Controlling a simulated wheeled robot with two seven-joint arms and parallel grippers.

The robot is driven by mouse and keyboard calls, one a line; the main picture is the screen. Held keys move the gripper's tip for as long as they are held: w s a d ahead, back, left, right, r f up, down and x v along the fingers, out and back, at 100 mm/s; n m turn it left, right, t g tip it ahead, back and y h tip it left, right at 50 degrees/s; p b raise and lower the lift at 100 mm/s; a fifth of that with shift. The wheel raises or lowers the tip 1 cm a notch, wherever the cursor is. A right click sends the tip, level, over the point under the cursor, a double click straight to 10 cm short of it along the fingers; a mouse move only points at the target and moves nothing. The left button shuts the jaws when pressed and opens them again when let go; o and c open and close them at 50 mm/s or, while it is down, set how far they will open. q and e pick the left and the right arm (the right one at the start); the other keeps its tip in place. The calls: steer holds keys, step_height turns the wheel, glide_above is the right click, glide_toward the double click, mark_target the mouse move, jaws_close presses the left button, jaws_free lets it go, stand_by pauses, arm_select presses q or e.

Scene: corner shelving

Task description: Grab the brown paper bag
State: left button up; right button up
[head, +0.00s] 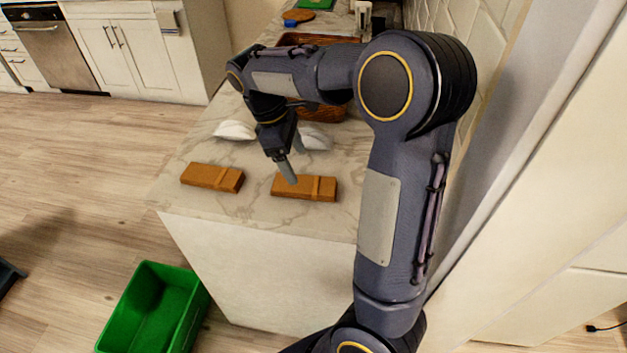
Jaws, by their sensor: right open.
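Two flat brown packages that look like folded paper bags lie on the marble counter, a left one (212,177) and a right one (318,188). My right gripper (293,166) reaches over the counter from the right and points down at the right brown bag. Its fingers are apart with nothing visible between them. One fingertip overlaps the bag's upper left part in the picture; I cannot tell whether it touches. My left gripper is not in view.
A brown wicker basket (330,112) stands farther back, partly hidden by my arm. A green bin (150,305) is on the floor at left. A wall borders the counter's right side.

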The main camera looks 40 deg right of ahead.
mark_target(304, 183)
steer(key=x, duration=0.7)
steer(key=shift+a, duration=0.15)
steer(key=shift+r, duration=0.1)
steer(key=c, duration=1.1)
steer(key=shift+o, duration=0.2)
